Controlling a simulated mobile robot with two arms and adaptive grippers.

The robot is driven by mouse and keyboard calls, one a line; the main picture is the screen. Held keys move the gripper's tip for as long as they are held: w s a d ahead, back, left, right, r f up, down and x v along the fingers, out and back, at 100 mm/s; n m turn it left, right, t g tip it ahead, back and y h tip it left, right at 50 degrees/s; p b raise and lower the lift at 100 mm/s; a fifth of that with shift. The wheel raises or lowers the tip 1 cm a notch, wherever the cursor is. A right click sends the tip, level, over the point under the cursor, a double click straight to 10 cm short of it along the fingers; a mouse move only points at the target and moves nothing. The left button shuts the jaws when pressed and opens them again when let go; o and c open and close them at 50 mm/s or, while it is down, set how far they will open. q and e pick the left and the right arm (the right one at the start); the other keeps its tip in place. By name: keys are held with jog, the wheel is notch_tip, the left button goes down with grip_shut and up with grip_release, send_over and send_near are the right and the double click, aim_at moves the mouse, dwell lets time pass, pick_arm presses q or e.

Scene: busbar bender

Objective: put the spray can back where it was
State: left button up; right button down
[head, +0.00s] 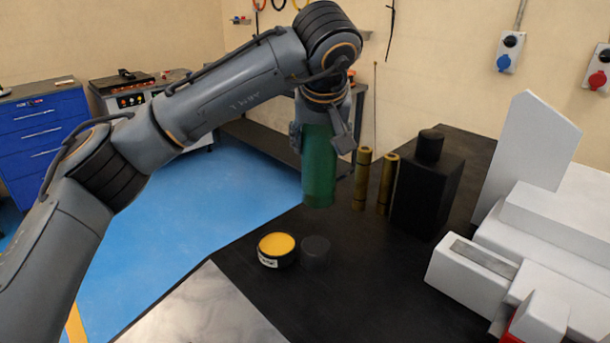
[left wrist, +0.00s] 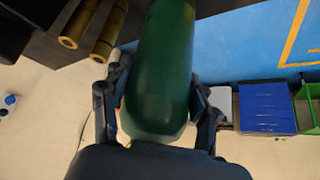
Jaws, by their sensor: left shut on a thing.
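The spray can is a green cylinder (head: 319,165) in the head view. My left gripper (head: 322,130) is shut on its upper part and holds it upright near the far left edge of the black bench top (head: 350,285). I cannot tell whether the can's base touches the bench. In the left wrist view the green can (left wrist: 160,75) fills the middle, with my left gripper's fingers (left wrist: 158,105) on both sides of it. My right gripper is not in view.
Two brass cylinders (head: 387,183) and a black box with a round knob (head: 425,195) stand right of the can. A yellow-topped tin (head: 277,247) and a dark round piece (head: 315,248) lie nearer. White machine parts (head: 530,240) fill the right side.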

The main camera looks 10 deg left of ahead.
pick_arm(q)
jog(key=a+p+x, duration=0.2)
jog(key=x, duration=0.9)
jog(key=shift+s+a+f, duration=0.15)
jog(key=shift+s+a, duration=0.15)
jog(key=shift+s, duration=0.05)
jog(key=o, duration=1.4)
jog(key=shift+f, duration=0.15)
jog(key=shift+o, duration=0.2)
jog(key=b+v, duration=0.1)
jog(key=v, duration=1.1)
jog(key=shift+s+b, duration=0.15)
jog(key=shift+b, duration=0.2)
